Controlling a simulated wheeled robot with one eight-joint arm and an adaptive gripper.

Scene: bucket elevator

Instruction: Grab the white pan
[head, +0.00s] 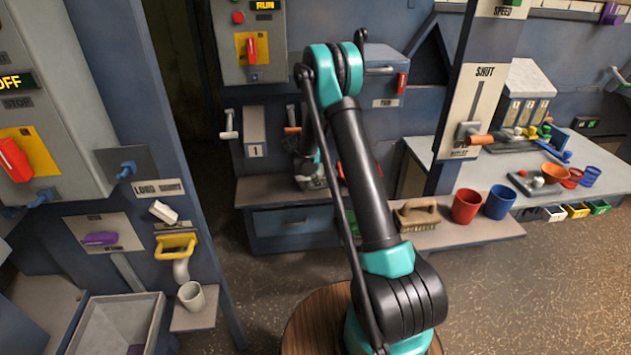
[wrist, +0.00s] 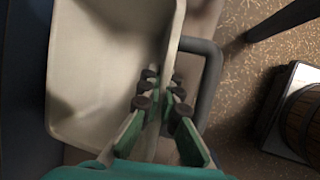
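The white pan (wrist: 105,75) fills the left half of the wrist view, a pale, deep-sided, empty tray with rounded corners. My gripper (wrist: 163,85) straddles the pan's right-hand wall, one green finger inside and one outside. Its dark pads are close together and appear pressed on the wall from both sides. In the head view my gripper (head: 311,178) is low behind my arm, by the grey bench under the RUN panel. I cannot make out the pan in the head view; my arm covers much of that place.
A grey bar (wrist: 212,85) runs close to the pan's right side. A grey post (head: 462,110) rises beyond. Open floor lies at front right.

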